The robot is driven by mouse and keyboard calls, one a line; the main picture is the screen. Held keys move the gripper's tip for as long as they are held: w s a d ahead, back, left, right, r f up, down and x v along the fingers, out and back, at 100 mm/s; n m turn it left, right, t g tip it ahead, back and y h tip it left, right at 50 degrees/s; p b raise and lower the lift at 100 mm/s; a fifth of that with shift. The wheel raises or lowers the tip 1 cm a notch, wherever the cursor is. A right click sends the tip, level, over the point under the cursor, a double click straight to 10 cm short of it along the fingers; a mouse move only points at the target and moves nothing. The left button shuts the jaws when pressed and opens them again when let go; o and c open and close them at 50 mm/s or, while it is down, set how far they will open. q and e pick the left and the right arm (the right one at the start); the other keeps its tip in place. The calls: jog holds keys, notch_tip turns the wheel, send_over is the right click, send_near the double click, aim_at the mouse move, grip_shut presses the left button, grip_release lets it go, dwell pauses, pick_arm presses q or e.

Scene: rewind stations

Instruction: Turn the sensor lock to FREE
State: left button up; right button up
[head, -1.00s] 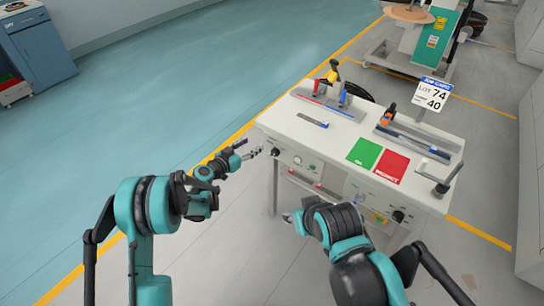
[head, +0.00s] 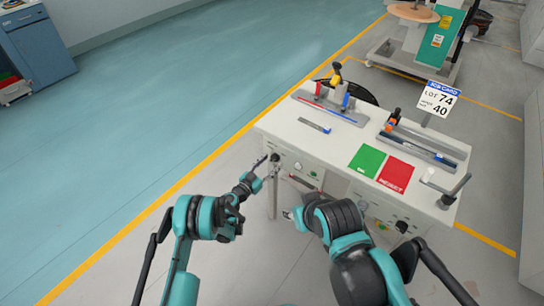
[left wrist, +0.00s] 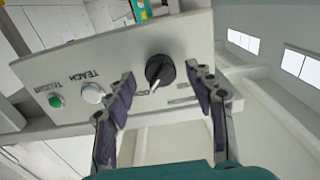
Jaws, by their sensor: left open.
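A black rotary knob (head: 275,157) sits at the left end of the workstation's front panel. In the left wrist view, the knob (left wrist: 159,70) carries a white pointer line toward the lower left of the picture; the lettering by it is too blurred to read. My left gripper (head: 264,165) is at the knob. In the left wrist view, my left gripper (left wrist: 164,82) is open, one finger on each side of the knob, with no clear contact visible. My right gripper (head: 290,214) is low before the bench, mostly hidden behind my right arm.
A white TEACH button (left wrist: 92,93) and a green button (left wrist: 56,101) sit beside the knob. Another black knob (head: 402,227) is on the panel's right part. The bench top (head: 285,128) holds fixtures, a green pad (head: 366,157) and a red pad (head: 395,174).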

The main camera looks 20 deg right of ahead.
pick_arm(q)
jog(key=shift+w+d+r, duration=0.1)
jog(key=shift+w+d, duration=0.3)
jog(key=shift+d, duration=0.1)
pick_arm(e)
jog(key=shift+w+d, duration=0.1)
jog(key=shift+w, duration=0.35)
pick_arm(q)
jog(key=c, duration=1.2)
jog(key=shift+o, duration=0.2)
